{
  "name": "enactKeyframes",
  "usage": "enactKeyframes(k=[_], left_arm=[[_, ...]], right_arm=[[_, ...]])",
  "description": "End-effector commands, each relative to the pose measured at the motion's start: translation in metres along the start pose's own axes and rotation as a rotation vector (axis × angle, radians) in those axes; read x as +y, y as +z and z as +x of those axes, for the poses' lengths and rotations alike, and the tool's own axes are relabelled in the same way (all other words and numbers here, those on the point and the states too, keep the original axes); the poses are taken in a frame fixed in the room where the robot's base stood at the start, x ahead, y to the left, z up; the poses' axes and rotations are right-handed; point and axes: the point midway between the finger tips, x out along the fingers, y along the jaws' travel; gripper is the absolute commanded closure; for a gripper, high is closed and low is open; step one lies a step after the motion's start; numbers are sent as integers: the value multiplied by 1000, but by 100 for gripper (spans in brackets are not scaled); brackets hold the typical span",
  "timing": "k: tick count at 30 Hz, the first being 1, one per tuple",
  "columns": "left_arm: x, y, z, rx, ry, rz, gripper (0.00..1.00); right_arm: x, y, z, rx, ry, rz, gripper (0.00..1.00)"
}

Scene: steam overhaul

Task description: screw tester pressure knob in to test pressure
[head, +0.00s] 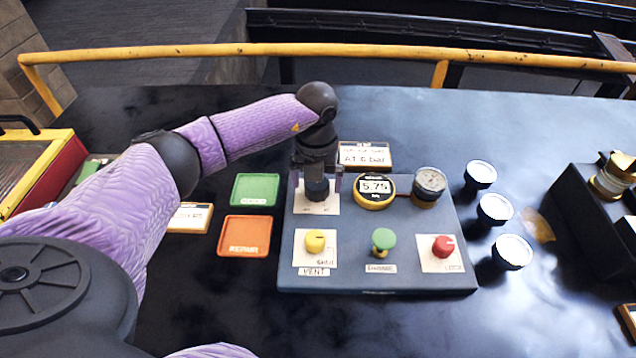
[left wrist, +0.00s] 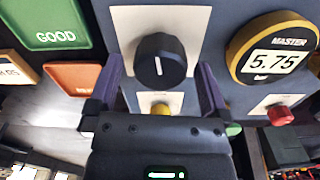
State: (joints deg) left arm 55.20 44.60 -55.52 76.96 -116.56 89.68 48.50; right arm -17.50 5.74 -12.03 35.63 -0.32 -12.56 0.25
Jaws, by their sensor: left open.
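The black pressure knob (head: 317,190) sits on a white plate at the upper left of the grey tester panel (head: 350,284). In the left wrist view the knob (left wrist: 160,60) shows a white pointer line, close to upright. My left gripper (head: 317,178) is over the knob, pointing down. In the left wrist view its two purple fingers (left wrist: 160,78) are open, one on each side of the knob, with gaps showing. The yellow-rimmed master gauge (head: 375,190) reads 5.75; it also shows in the left wrist view (left wrist: 273,50). My right gripper is not in view.
On the panel are a dial gauge (head: 429,184), a yellow vent knob (head: 315,241), a green knob (head: 383,240) and a red knob (head: 443,245). Green (head: 255,190) and orange (head: 244,236) trays lie left. Three round gauges (head: 495,208) stand right. A label card (head: 364,155) stands behind.

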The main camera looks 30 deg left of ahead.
Motion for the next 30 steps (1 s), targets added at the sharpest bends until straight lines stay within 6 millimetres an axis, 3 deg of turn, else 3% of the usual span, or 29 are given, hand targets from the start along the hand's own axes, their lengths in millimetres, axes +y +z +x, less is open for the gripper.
enactKeyframes(k=[8, 11, 21, 30], left_arm=[[0, 0, 4, 0, -1, 1, 0], [0, 0, 4, 0, -1, 1, 17], [0, 0, 4, 0, -2, 1, 89], [0, 0, 4, 0, -3, 134, 89]], right_arm=[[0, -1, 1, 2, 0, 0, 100], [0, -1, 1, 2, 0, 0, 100], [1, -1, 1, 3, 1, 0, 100], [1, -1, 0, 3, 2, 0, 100]])
